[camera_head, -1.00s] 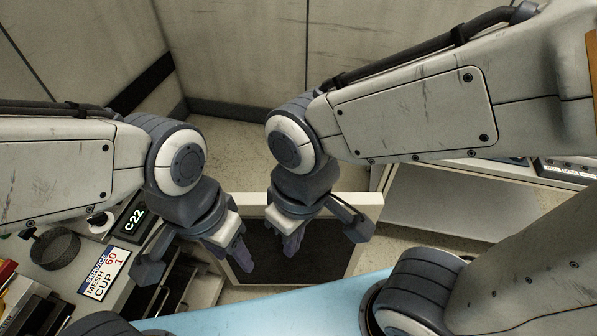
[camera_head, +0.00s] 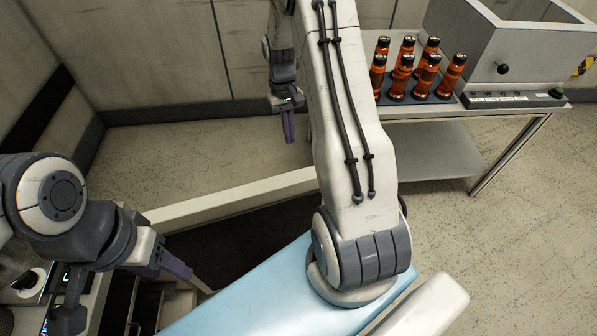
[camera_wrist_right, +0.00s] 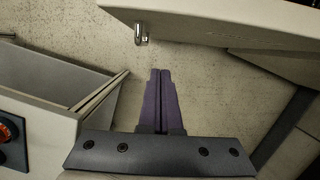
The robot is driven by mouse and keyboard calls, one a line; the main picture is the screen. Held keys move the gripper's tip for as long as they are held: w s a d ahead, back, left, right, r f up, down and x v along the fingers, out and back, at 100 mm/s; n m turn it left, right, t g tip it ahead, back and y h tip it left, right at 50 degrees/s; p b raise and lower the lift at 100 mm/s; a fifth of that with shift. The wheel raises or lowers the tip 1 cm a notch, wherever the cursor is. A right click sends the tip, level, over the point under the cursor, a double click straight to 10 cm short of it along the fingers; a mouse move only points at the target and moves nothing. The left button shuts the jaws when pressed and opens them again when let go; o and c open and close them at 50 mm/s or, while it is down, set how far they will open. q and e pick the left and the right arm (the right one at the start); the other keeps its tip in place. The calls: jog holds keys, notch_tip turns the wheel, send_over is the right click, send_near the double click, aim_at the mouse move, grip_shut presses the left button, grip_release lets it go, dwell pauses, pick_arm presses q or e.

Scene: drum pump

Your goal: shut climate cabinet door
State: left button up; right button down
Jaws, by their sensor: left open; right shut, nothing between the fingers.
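The climate cabinet door (camera_head: 235,198) stands open in the head view, a pale frame around a dark panel. Its lower right part is hidden behind my right arm and a blue surface. Part of the cabinet (camera_head: 30,285) shows at the lower left, mostly behind my left arm. My left gripper (camera_head: 178,268) is open and empty, close to the door's left end; I cannot tell whether it touches. My right gripper (camera_head: 289,127) is shut and empty, beyond the door's top edge. In the right wrist view its fingers (camera_wrist_right: 160,95) are together, and a pale slab (camera_wrist_right: 225,22) with a metal handle (camera_wrist_right: 140,33) lies above.
A table (camera_head: 500,165) at the right bears several orange bottles (camera_head: 408,72) and a grey box-like device (camera_head: 500,45). Walls enclose the back and left. The floor (camera_head: 520,235) at the right is clear. A grey open-topped compartment (camera_wrist_right: 60,80) shows in the right wrist view.

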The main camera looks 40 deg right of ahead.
aim_at(300, 173)
jog(key=shift+s+a+f+p, duration=0.25)
jog(key=shift+s+f, duration=0.8)
jog(key=shift+f, duration=0.6)
jog(key=shift+s+a+f+p, duration=0.25)
jog(key=shift+s+f, duration=0.75)
jog(key=shift+f, duration=0.7)
jog(key=shift+s+a+f+p, duration=0.25)
jog(key=shift+s+f, duration=0.8)
jog(key=shift+f, duration=0.6)
jog(key=shift+d, duration=0.1)
